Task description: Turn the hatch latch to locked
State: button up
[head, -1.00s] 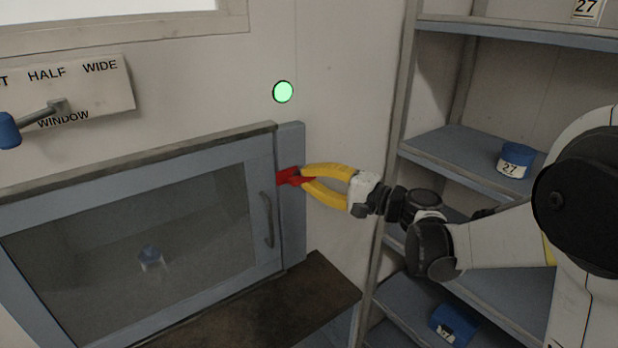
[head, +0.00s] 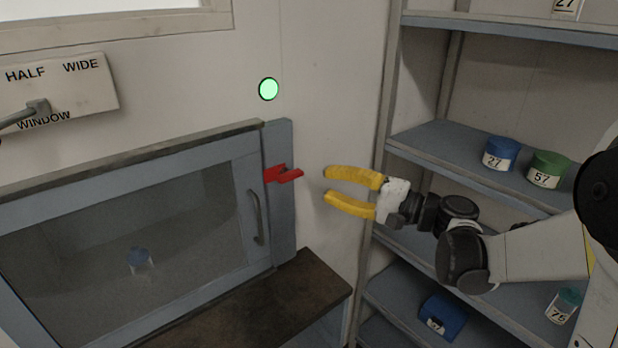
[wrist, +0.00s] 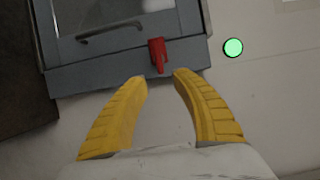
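The hatch (head: 283,220) is a blue-grey framed glass door on the wall at the left of the head view. Its red latch (head: 281,174) sits at the upper right of the frame and lies roughly horizontal, reaching across the door edge onto the post. The latch also shows in the wrist view (wrist: 157,55), just beyond my fingertips. My gripper (head: 326,186) has yellow fingers, spread apart and empty. It is to the right of the latch with a clear gap. In the wrist view my gripper (wrist: 159,80) opens toward the latch.
A green round light (head: 268,89) glows above the hatch. A brown ledge (head: 290,290) lies below it. Shelves (head: 440,150) with blue and green numbered jars stand at the right. A window lever (head: 38,108) is at the upper left. The wall around my gripper is clear.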

jog(key=v, duration=0.3)
jog(key=shift+s, duration=0.1)
jog(key=s+a+f+n+g+h, duration=0.2)
jog(key=s+a+f+g+h, duration=0.1)
jog(key=s+f+h, duration=0.5)
jog(key=s+d+f+n+h, duration=0.2)
jog(key=s+d+h, duration=0.1)
jog(key=s+d, duration=0.2)
jog(key=s+d+f+n+h+b, duration=0.1)
jog(key=s+d+h, duration=0.3)
jog(key=s, duration=0.4)
jog(key=shift+s+d+f+n, duration=0.2)
jog(key=shift+d+f+n, duration=0.25)
jog(key=shift+n, duration=0.45)
